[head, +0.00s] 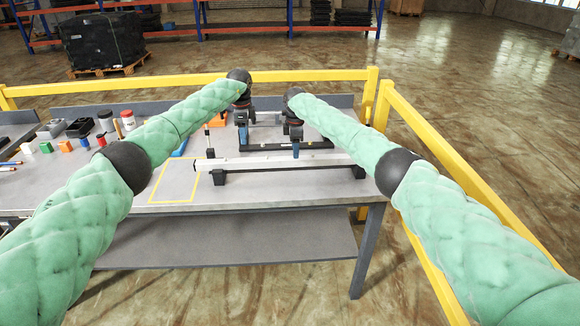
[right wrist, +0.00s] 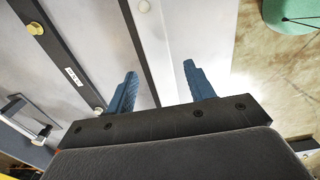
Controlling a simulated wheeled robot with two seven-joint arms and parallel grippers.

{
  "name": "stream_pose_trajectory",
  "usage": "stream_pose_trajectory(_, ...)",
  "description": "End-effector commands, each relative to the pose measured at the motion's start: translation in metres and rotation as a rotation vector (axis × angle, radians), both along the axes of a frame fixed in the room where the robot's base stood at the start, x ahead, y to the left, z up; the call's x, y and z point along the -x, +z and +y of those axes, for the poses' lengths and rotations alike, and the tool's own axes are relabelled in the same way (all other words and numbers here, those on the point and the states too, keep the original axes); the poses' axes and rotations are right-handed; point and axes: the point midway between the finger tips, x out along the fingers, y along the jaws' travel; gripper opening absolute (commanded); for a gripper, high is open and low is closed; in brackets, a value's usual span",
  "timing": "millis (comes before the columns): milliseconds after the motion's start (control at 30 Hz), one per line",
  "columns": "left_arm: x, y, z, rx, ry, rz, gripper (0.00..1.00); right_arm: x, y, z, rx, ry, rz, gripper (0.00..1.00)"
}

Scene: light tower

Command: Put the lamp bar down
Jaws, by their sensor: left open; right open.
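The lamp bar (head: 265,161), a long white bar, lies level along the front of the workbench, on or just above a dark low support with black feet (head: 219,178); contact is unclear. My left gripper (head: 243,139) is open, left of the right one and behind the lamp bar, near a black rail.
The black rail (head: 285,147) lies behind the lamp bar; its round knobs show in the right wrist view (right wrist: 35,28). A yellow-outlined area (head: 172,184) is bare at left. Cups, blocks and pens fill the bench's left side. A yellow barrier (head: 430,170) runs along the right.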

Motion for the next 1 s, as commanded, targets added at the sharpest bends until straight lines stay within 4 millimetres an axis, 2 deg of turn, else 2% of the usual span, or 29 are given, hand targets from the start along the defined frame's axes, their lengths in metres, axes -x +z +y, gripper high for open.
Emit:
stream_pose_trajectory(33, 0.0, 0.0, 0.0, 0.0, 0.0, 0.0, 0.53, 0.0, 0.011, 0.0, -0.002, 0.001, -0.002, 0.53)
stream_pose_trajectory(200, 0.0, 0.0, 0.0, 0.0, 0.0, 0.0, 0.53, -0.001, 0.042, 0.001, 0.0, 0.002, -0.002, 0.53)
stream_pose_trajectory(400, 0.0, 0.0, 0.0, 0.0, 0.0, 0.0, 0.53, -0.001, 0.064, 0.0, -0.001, 0.001, 0.0, 0.53)
stream_pose_trajectory(600, 0.0, 0.0, 0.0, 0.0, 0.0, 0.0, 0.53, -0.001, 0.071, 0.0, 0.001, 0.001, 0.0, 0.53)
stream_pose_trajectory(1000, 0.0, -0.001, 0.0, 0.0, 0.0, 0.0, 0.53, -0.001, 0.071, 0.0, 0.0, 0.001, 0.0, 0.53)
